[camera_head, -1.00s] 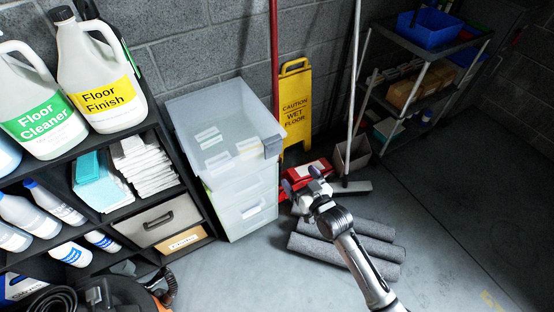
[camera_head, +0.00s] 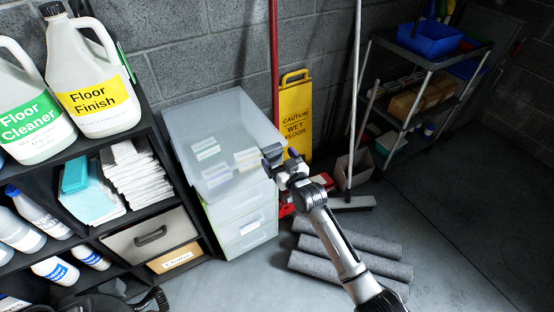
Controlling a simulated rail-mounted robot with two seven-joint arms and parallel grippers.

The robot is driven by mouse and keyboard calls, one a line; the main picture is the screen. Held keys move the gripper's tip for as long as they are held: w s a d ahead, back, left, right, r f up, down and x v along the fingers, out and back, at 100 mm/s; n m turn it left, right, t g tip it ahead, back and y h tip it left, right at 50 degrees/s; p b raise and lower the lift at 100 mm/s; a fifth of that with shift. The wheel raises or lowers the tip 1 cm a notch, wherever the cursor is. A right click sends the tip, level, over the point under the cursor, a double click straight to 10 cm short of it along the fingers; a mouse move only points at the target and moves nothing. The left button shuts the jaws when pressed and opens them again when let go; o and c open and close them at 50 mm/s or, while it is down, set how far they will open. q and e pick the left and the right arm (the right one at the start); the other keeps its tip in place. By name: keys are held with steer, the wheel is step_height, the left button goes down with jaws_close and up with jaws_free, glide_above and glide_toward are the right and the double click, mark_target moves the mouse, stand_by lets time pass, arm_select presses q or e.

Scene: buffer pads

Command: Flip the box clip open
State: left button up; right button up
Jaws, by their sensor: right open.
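A translucent plastic box (camera_head: 215,125) sits on top of a stack of similar boxes beside the black shelf. Its grey clip (camera_head: 270,150) is at the box's near right corner and is now partly covered by my gripper. My right gripper (camera_head: 282,156) is open, with its fingers right at this corner. I cannot tell whether a finger touches the clip. The clip appears to lie against the box side, but this is too small to be sure.
A black shelf (camera_head: 135,232) with bottles, papers and a drawer stands at left. Behind the gripper are a yellow wet floor sign (camera_head: 295,105) and a red pole (camera_head: 274,60). Grey rolls (camera_head: 350,262) lie on the floor below my arm. The floor at right is clear.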

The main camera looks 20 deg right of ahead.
steer(key=shift+w+a, duration=0.15)
steer(key=shift+w, duration=0.65)
steer(key=shift+c, duration=0.2)
steer(key=c, duration=1)
steer(key=shift+s, duration=0.1)
steer(key=shift+c, duration=0.3)
